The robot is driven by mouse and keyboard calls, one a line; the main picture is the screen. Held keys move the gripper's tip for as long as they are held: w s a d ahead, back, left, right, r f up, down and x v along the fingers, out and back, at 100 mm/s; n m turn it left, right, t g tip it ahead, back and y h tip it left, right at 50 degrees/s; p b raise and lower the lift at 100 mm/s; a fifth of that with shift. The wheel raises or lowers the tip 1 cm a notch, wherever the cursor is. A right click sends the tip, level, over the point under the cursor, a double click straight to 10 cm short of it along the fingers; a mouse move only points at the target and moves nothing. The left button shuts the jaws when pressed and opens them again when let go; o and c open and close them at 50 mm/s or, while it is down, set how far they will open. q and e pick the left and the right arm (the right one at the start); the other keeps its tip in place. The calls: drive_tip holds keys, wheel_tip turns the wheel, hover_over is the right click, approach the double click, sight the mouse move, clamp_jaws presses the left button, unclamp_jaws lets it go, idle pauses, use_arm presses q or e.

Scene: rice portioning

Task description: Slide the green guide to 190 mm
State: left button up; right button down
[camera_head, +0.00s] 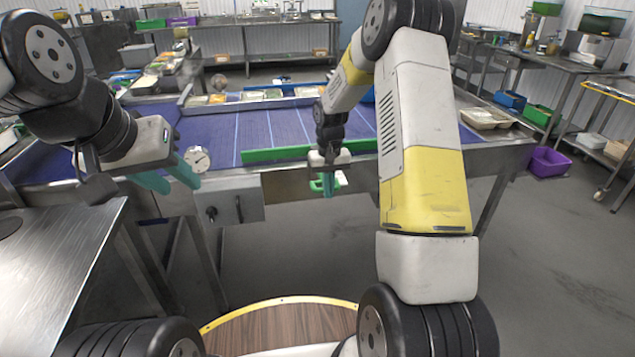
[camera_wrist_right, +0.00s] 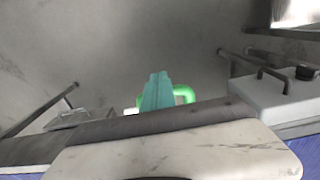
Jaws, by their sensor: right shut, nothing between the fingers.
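The green guide (camera_head: 278,154) is a long low bar lying along the near side of the blue conveyor. A bright green loop handle (camera_head: 316,185) shows at the conveyor's front edge, below the bar. It also shows in the right wrist view (camera_wrist_right: 184,92). My right gripper (camera_head: 329,190) is at this handle, its teal fingers (camera_wrist_right: 157,92) shut together with nothing between them. The fingers overlap the handle in view; I cannot tell whether they touch it. My left gripper (camera_head: 168,180) hangs open and empty in front of the conveyor's left part. No scale reading is legible.
A round dial (camera_head: 197,159) and a grey control box (camera_head: 237,208) with a knob and handle are on the conveyor front, left of my right gripper. A metal table (camera_head: 60,255) stands at the near left. Food trays (camera_head: 262,95) line the conveyor's far side.

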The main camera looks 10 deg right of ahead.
drive_tip(key=shift+w, duration=0.9)
idle(0.3)
drive_tip(key=s+r, duration=0.3)
drive_tip(key=r, duration=0.5)
idle(0.8)
drive_tip(key=s+r+t, duration=0.2)
drive_tip(key=s+r, duration=0.3)
drive_tip(key=r, duration=0.4)
drive_tip(key=s+a+r+t+y, duration=0.1)
drive_tip(key=s+r, duration=0.4)
drive_tip(key=s, duration=0.6)
drive_tip(key=s+a+r+t+y, duration=0.1)
drive_tip(key=s+r+t, duration=0.2)
drive_tip(key=s, duration=0.9)
wheel_tip(320, 180, up, 2)
drive_tip(key=shift+s+r, duration=0.1)
drive_tip(key=shift+s, duration=0.05)
